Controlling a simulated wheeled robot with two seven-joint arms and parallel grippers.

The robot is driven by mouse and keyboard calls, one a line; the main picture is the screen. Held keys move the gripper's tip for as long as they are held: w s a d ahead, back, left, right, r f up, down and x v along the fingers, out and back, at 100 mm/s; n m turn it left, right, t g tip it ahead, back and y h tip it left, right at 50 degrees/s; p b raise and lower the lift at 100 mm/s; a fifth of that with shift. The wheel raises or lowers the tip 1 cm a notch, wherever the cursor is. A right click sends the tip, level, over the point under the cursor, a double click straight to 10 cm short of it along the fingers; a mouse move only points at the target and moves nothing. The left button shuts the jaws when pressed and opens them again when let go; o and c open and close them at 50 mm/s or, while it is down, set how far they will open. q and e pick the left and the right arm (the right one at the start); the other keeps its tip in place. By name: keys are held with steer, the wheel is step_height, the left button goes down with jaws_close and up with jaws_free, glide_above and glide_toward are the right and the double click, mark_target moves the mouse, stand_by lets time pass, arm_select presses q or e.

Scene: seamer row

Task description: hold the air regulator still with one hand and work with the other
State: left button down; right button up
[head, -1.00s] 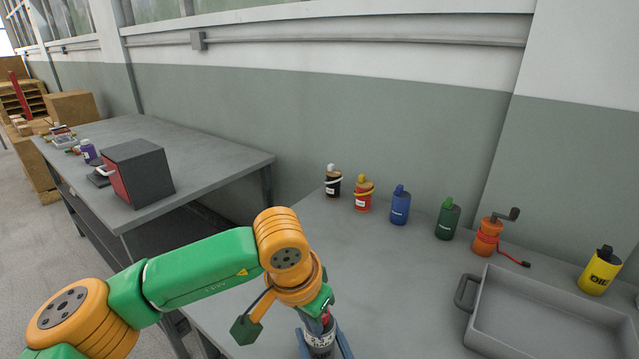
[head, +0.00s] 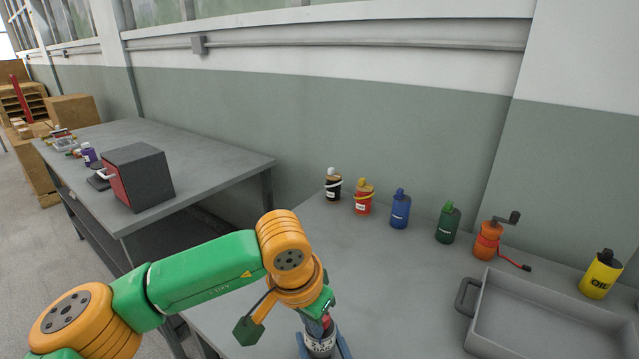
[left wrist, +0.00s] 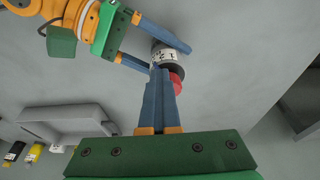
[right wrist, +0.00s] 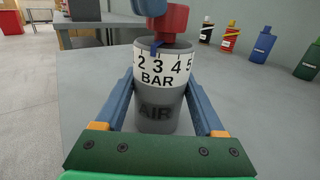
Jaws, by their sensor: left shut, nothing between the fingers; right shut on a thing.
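The air regulator (right wrist: 157,110) is a grey cylinder marked AIR, with a white BAR scale band and a red knob (right wrist: 172,18) on top. It stands upright in the right wrist view, between the blue fingers of my right gripper (right wrist: 157,112), which is shut on its body. In the head view the regulator (head: 321,346) shows at the bottom edge, partly hidden. My left gripper (left wrist: 160,75) is shut and empty, its fingers together beside the red knob (left wrist: 177,82) in the left wrist view. I cannot tell whether they touch it.
A grey tray (head: 470,310) lies at the right. Along the wall stand a black bottle (head: 333,186), a red one (head: 363,198), a blue one (head: 400,210), a green one (head: 447,225), an orange cranked device (head: 487,240) and a yellow oil can (head: 600,275). The bench middle is clear.

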arm_select(q)
steer(key=shift+w+a, duration=0.15)
steer(key=shift+a, duration=0.1)
steer(key=shift+w+a+r, duration=0.1)
steer(key=shift+w+a, duration=0.05)
steer(key=shift+a, duration=0.65)
steer(key=v, duration=0.3)
steer(key=w+v, duration=0.1)
steer(key=v, duration=0.1)
steer(key=shift+d+r, duration=0.35)
steer(key=shift+r, duration=0.15)
arm_select(e)
steer(key=o, duration=1.5)
